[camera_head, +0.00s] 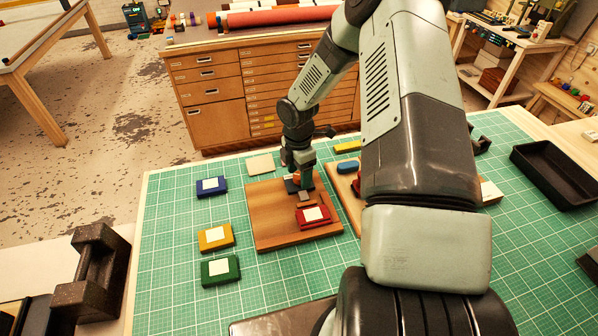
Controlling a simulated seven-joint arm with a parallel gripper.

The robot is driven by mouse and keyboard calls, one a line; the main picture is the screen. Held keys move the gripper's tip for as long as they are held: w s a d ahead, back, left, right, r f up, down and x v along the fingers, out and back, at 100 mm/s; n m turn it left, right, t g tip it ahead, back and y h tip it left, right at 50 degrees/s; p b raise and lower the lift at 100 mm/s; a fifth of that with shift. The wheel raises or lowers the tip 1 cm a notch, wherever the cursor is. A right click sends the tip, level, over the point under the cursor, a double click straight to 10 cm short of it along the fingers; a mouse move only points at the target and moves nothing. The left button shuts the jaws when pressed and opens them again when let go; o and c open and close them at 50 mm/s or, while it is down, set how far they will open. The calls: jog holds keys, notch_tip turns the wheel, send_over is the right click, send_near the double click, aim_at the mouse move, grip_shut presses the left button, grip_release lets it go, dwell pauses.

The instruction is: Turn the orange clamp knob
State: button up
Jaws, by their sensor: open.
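My gripper (299,182) points down over the left wooden board (268,222), near its far edge. It is open. A small bit of orange (296,176), probably the clamp knob, shows at the fingers; most of it is hidden behind them. I cannot tell whether the fingers touch it. A dark clamp part and a small grey piece (305,196) sit just below the gripper. A red block with a white label (313,215) lies on the same board, nearer to me.
Blue (211,187), yellow (215,237) and green (220,270) labelled blocks lie left of the board on the green cutting mat (172,215). My arm hides much of a second board (346,186). A black tray (556,173) stands at right. The mat's left strip is clear.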

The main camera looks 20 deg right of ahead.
jog(key=shift+r, duration=0.1)
notch_tip(320, 180, up, 11)
jog(key=shift+w+f, duration=0.15)
jog(key=shift+f, duration=0.05)
dwell(0.5)
notch_tip(320, 180, up, 11)
jog(key=m+t+h, duration=0.1)
jog(key=m+h, duration=0.1)
jog(key=m, duration=0.2)
send_over(298, 175)
jog(key=s, duration=0.3)
jog(key=s+a+r+m+t, duration=0.2)
jog(key=s+r+m, duration=0.45)
jog(key=r, duration=0.35)
jog(key=s+a+r+m+t+y, duration=0.1)
jog(key=s+r+m, duration=0.3)
jog(key=s, duration=0.5)
jog(key=s+a+r+m+t+y, duration=0.1)
jog(key=s+r+m, duration=0.3)
jog(key=s, duration=0.5)
jog(key=shift+s+a+r+m+t, duration=0.3)
jog(key=shift+m+t, duration=0.2)
jog(key=shift+m, duration=0.65)
